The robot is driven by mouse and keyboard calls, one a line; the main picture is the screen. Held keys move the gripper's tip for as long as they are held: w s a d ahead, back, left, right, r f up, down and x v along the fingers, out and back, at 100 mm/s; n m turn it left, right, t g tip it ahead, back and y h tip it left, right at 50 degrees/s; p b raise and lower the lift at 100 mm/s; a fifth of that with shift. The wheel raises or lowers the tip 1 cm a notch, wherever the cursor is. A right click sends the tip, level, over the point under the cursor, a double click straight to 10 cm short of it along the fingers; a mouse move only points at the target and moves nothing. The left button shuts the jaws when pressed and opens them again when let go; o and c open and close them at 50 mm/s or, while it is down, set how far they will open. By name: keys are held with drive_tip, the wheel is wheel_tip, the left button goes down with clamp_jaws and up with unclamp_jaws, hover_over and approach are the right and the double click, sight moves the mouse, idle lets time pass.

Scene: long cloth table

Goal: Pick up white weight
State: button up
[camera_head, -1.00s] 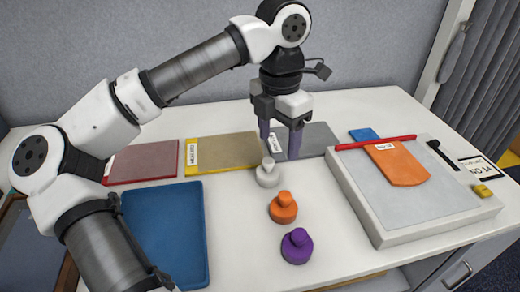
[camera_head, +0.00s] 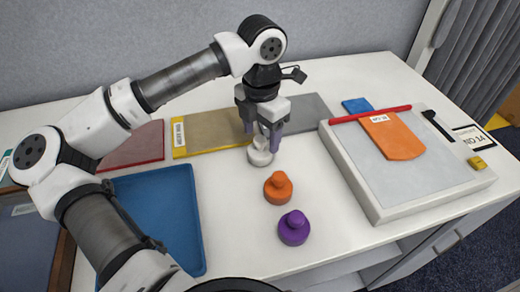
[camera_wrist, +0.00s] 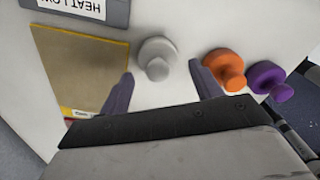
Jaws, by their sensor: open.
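The white weight (camera_head: 260,154) is a round knobbed piece standing upright on the white table, nearest of the weights to the back. My gripper (camera_head: 262,138) is open right above and around its top in the head view, with the fingers on either side. In the wrist view the white weight (camera_wrist: 157,58) shows whole, between and ahead of the two fingertips of my gripper (camera_wrist: 162,80). I cannot tell whether either finger touches it.
An orange weight (camera_head: 278,187) and a purple weight (camera_head: 294,228) stand in front of it. A blue tray (camera_head: 160,222) lies left. A yellow-edged mat (camera_head: 215,132) and a grey mat (camera_head: 306,113) lie behind. A raised board (camera_head: 440,185) with an orange piece (camera_head: 395,138) is at right.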

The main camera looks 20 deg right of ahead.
sight(260, 139)
wheel_tip(260, 139, down, 5)
drive_tip(key=shift+w+a+r+p, duration=0.1)
drive_tip(key=shift+w+p, duration=0.05)
drive_tip(key=shift+p, duration=0.5)
drive_tip(key=c, duration=1.3)
